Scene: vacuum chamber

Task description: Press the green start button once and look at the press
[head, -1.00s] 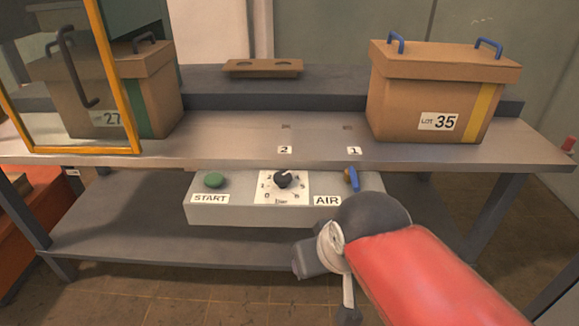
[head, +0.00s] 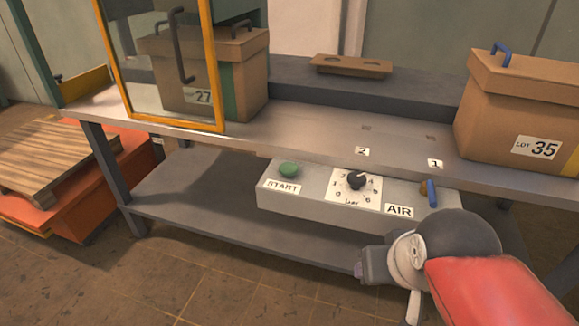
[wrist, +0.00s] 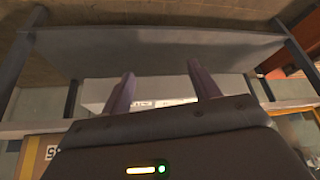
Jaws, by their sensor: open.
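The green start button (head: 289,170) sits on top of a grey control box (head: 310,212) under the bench's front edge, above a START label (head: 282,186). It stands raised and uncovered in the head view. My gripper (head: 359,271) is low in front of the box, right of and below the button, and apart from it. In the wrist view my gripper (wrist: 161,74) has its two fingers spread with nothing between them. The box shows as a pale strip (wrist: 97,94) behind the fingers; the button cannot be made out there. I cannot identify a press.
The box also carries a black dial (head: 356,181) and a blue AIR lever (head: 432,193). Above are the bench (head: 300,139), a yellow-framed clear panel (head: 218,70), and cartons 27 (head: 245,90) and 35 (head: 500,122). A lower shelf (head: 190,200) runs beneath. An orange pallet truck (head: 75,215) stands left.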

